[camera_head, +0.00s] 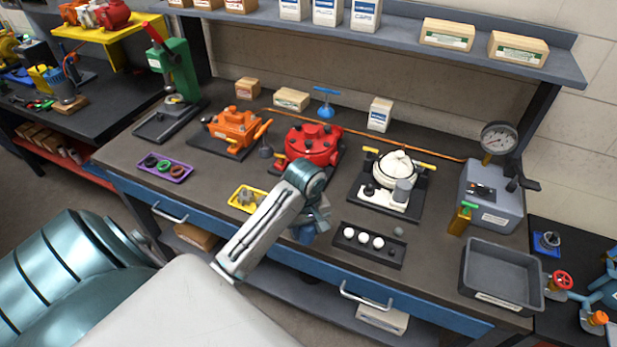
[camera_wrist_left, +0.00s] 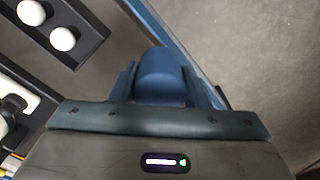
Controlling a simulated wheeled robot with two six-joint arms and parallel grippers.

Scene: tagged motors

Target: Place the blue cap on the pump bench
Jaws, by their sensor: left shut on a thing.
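The blue cap (camera_wrist_left: 162,75) sits between the fingers of my left gripper in the left wrist view, its rounded top showing. My left gripper (camera_head: 307,232) is shut on it in the head view, over the front edge of the pump bench. The arm hides most of the cap there. The pump bench (camera_head: 325,207) has a dark top, with an orange pump (camera_head: 235,127), a red pump (camera_head: 314,145) and a white pump (camera_head: 393,172) on it. My right gripper is not in view.
A black tray with white balls (camera_head: 369,245) lies right of the gripper. A yellow tray (camera_head: 247,198) and a purple tray (camera_head: 165,168) lie to the left. A grey bin (camera_head: 501,277) stands at front right. A shelf (camera_head: 400,40) runs along the back.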

